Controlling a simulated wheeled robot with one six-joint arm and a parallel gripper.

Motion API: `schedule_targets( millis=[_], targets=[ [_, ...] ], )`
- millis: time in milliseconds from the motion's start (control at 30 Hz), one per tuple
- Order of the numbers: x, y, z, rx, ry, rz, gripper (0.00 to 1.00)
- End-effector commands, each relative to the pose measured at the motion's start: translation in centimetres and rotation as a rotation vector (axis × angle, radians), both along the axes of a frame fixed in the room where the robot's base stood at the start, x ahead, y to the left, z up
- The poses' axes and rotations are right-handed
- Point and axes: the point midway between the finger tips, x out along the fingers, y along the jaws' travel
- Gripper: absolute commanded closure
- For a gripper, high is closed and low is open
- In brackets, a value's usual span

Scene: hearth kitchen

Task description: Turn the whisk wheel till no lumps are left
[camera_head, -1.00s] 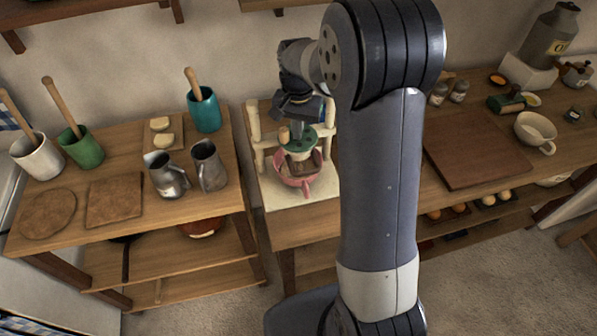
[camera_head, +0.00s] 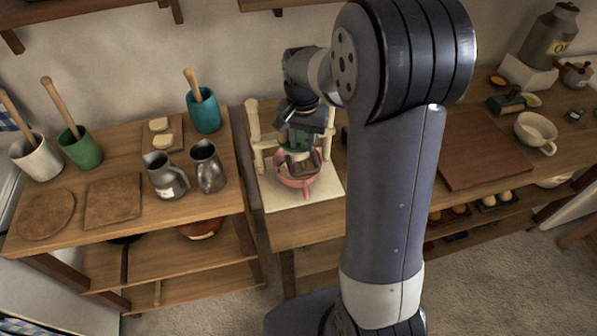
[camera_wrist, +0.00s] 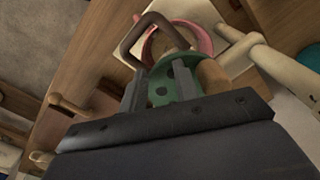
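The whisk wheel is a green disc with dark holes (camera_head: 297,139), mounted on a cream stand (camera_head: 258,143) at the back of the middle counter. It also shows in the wrist view (camera_wrist: 160,92), with a tan wooden knob (camera_wrist: 212,76) at its right. A pink bowl (camera_head: 306,191) sits below, with a brown looped whisk part (camera_wrist: 150,20) over it. My gripper (camera_wrist: 160,86) is at the wheel, its two fingers apart over the disc. The knob appears beside the right finger, not between the fingers. Contact with the wheel and the bowl's contents cannot be made out.
At left, a wooden shelf table (camera_head: 140,213) holds metal jugs (camera_head: 207,168), a green pot (camera_head: 82,148) and a teal pot (camera_head: 204,110). A brown board (camera_head: 485,150) and a cream cup (camera_head: 537,132) are on the right counter. My arm hides part of the middle.

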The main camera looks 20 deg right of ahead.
Motion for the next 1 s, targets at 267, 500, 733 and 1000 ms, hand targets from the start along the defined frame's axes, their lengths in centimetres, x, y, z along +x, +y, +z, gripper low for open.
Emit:
schedule_targets(
  millis=[267,500,733,1000],
  targets=[
    [0.0,0.0,-0.1,0.000,0.000,0.001,0.56],
    [0.0,0.0,0.6,0.000,-0.001,0.001,0.56],
    [0.1,0.0,2.9,0.001,-0.003,0.001,0.56],
    [0.1,0.0,5.7,0.000,-0.002,0.000,0.56]
  ],
)
